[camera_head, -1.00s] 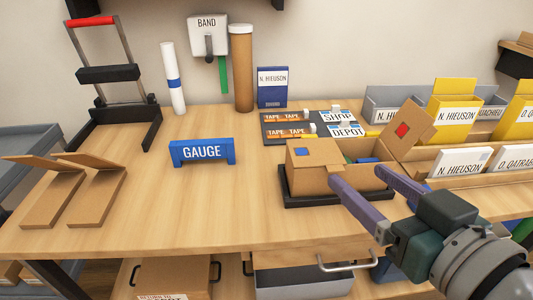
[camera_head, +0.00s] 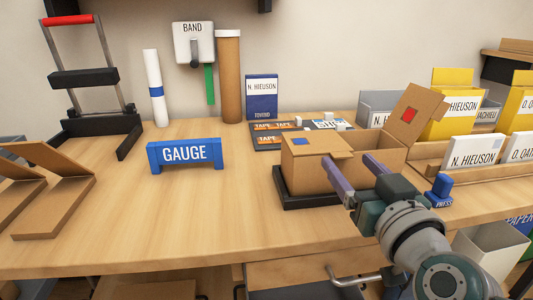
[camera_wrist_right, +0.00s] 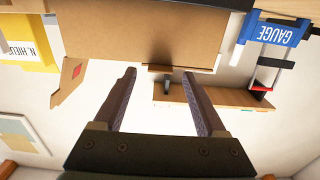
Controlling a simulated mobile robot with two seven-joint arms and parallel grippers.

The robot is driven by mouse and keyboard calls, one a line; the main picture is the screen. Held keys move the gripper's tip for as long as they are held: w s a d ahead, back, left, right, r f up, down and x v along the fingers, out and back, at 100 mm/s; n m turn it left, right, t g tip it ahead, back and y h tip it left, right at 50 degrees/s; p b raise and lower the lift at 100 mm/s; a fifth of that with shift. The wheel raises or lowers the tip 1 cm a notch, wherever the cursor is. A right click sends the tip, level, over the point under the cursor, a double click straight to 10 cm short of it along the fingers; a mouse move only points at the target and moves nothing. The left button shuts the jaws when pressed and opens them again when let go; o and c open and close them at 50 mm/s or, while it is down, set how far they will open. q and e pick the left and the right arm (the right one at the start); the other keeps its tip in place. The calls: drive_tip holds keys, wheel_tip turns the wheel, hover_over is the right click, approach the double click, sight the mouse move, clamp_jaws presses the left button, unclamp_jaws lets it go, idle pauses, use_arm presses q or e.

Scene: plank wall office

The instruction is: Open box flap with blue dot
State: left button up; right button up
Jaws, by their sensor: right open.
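The cardboard box (camera_head: 310,176) stands on a black tray (camera_head: 290,202) in the head view. The flap with the red mark (camera_head: 410,115) stands open at the right. My right gripper (camera_head: 347,160) is open and empty, its fingers at the box's front, close to the blue-marked flap's right edge; contact cannot be told. The wrist view shows the box (camera_wrist_right: 140,38) beyond the open fingers and the red-marked flap (camera_wrist_right: 70,80); the blue mark is hidden there. My left gripper is out of view.
A blue GAUGE holder (camera_head: 184,154) stands left of the box. A blue PRESS button (camera_head: 441,190) is right of my gripper. Bins with white cards (camera_head: 475,152) are at the right. The table's front middle (camera_head: 200,225) is clear.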

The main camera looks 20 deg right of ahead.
drive_tip(key=shift+x, duration=0.8)
clamp_jaws()
idle(0.9)
